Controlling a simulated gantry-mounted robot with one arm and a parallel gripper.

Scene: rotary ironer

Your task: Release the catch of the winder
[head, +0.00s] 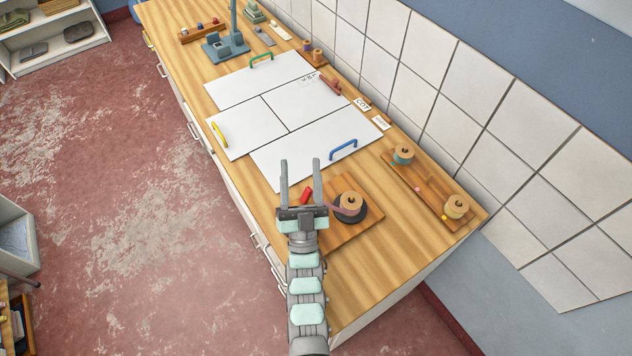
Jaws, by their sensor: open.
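The winder (351,207) appears to be the wooden board near the front of the bench with a tan spool on a dark round base. A small red piece (306,195) is on the board left of the spool; it may be the catch, but I cannot tell for sure. My gripper (300,165) is open, with its two grey fingers pointing away from me. My gripper hides the board's left part.
White panels (300,150) with blue, yellow and green handles lie beyond the winder. A wooden rack with two spools (456,206) stands to the right by the tiled wall. A blue-grey device (226,46) stands at the far end. The bench's front right corner is clear.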

